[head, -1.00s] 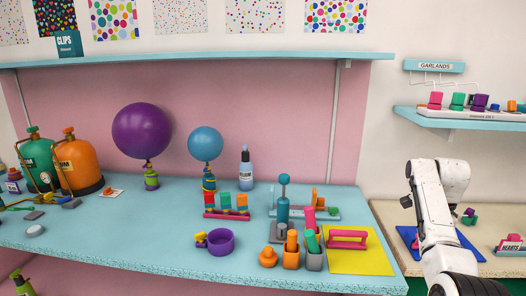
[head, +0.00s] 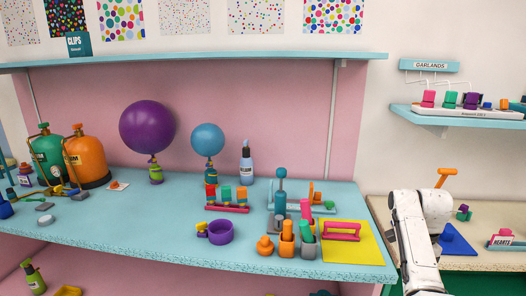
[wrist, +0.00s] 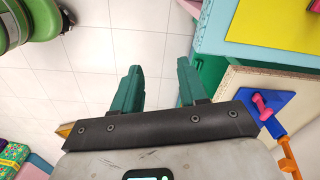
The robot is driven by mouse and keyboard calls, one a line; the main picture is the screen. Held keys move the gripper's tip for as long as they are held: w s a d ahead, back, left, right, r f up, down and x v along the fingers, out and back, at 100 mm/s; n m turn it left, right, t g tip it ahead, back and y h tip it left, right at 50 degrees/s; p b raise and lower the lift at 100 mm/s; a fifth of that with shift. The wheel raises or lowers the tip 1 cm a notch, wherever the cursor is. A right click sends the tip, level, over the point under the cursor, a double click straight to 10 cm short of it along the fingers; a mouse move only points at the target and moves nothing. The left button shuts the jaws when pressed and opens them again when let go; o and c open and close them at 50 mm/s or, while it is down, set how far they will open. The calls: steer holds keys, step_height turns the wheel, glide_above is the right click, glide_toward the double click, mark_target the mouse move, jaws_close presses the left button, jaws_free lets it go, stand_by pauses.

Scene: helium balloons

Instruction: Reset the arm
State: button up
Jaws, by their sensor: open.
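My gripper (wrist: 158,88) shows in the wrist view with two green fingers spread apart and nothing between them. It points down over the white tiled floor, beside the corner of the blue table. In the head view my white arm stands at the lower right, in front of the side bench; the gripper itself cannot be made out clearly there.
The blue table (head: 130,230) carries a purple balloon (head: 147,127), a blue balloon (head: 208,139), gas cylinders (head: 87,160) and a yellow mat (head: 345,255). The side bench (head: 480,260) holds a blue triangular piece (head: 457,242). Floor (wrist: 110,50) under the gripper is clear.

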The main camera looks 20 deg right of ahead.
steer(key=s+a+f+n, duration=0.45)
steer(key=a+f, duration=0.25)
steer(key=a, duration=0.3)
steer(key=s+a+f+n, duration=0.45)
steer(key=a+f, duration=0.25)
steer(key=a, duration=0.3)
steer(key=s+a+r+n+t, duration=0.1)
steer(key=s+a+n, duration=1)
steer(key=s, duration=0.6)
steer(key=shift+a, duration=1.2)
